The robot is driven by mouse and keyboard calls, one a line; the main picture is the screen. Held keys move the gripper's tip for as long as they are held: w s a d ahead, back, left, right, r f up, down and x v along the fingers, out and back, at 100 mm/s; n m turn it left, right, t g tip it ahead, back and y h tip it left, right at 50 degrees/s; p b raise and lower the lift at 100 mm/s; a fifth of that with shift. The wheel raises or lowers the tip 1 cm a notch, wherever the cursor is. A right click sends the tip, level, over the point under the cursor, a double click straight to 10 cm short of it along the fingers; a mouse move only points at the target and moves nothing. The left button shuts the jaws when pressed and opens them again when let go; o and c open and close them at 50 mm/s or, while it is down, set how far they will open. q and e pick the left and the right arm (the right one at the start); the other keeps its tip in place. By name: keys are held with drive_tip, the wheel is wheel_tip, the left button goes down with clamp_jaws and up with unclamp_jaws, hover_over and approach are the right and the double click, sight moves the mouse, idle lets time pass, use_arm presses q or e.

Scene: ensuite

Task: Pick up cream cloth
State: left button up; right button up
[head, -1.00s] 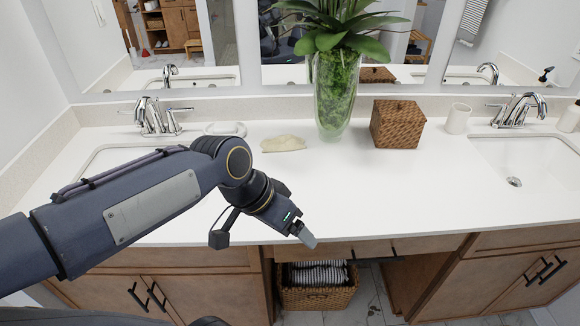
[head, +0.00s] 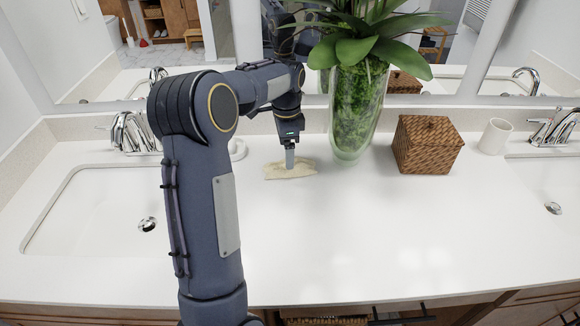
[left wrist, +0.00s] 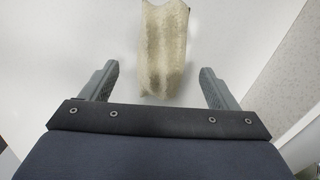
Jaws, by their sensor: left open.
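The cream cloth (head: 291,170) lies bunched on the white counter, left of the glass vase. My left gripper (head: 289,160) points down at it in the head view, its fingertips over the cloth's middle. In the left wrist view the cloth (left wrist: 163,50) lies lengthwise ahead, between the lines of the two fingers. The left gripper (left wrist: 159,82) is open, with a finger on each side and clear gaps to the cloth. Whether the tips are level with the cloth is hard to tell. My right gripper is not in view.
A glass vase (head: 356,110) with a leafy plant stands close right of the cloth. A woven box (head: 427,146) and a white cup (head: 495,136) stand farther right. A white ring-shaped dish (head: 237,149) is partly hidden behind my arm. The front counter is clear.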

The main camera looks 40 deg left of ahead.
sight(284, 163)
use_arm(q)
drive_tip(key=f, duration=0.5)
drive_tip(key=shift+s+a+f, duration=0.1)
drive_tip(key=shift+a, duration=0.2)
drive_tip(key=shift+c, duration=0.4)
drive_tip(key=c, duration=1)
